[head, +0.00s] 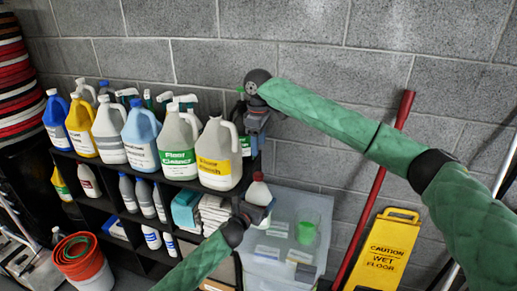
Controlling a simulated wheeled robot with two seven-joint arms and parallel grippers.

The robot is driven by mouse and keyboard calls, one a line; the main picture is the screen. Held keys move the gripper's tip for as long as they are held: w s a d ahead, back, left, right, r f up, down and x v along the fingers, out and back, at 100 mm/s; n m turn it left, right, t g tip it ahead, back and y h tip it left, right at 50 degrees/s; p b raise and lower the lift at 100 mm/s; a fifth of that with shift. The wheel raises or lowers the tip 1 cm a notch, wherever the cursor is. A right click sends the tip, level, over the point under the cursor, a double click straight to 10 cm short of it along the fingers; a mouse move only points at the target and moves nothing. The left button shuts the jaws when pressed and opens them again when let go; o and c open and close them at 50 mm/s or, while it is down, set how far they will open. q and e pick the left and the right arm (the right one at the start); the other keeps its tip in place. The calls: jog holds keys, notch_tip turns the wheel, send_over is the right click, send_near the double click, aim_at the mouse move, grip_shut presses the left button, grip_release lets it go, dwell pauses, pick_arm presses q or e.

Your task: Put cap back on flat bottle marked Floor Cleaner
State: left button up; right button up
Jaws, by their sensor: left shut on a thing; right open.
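A grey jug (178,145) with a green label that seems to read "Floor Cleaner" stands on the top shelf. My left gripper (259,193), the lower one, is shut on a small pale and reddish-brown thing (258,188), right of the shelf front and below shelf-top height. I cannot tell whether it is a bottle or a cap. My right gripper (256,122) is open at the right end of the top shelf, beside the yellow-labelled jug. Its fingertips are hard to make out.
A yellow-labelled jug (219,158) stands right of the green-labelled one. Several other jugs and spray bottles crowd the top shelf. A clear bin (300,225) holding a green cup (308,229) stands below right. A red pole (374,190) and a yellow wet-floor sign (390,250) stand farther right.

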pick_arm(q)
jog(key=o, duration=1.6)
jog(key=shift+o, duration=0.2)
jog(key=b+v, duration=0.2)
jog(key=v, duration=0.5)
jog(key=shift+s+b, duration=0.35)
jog(key=shift+b, duration=0.05)
jog(key=shift+a+f, duration=0.1)
jog(key=shift+a, duration=0.15)
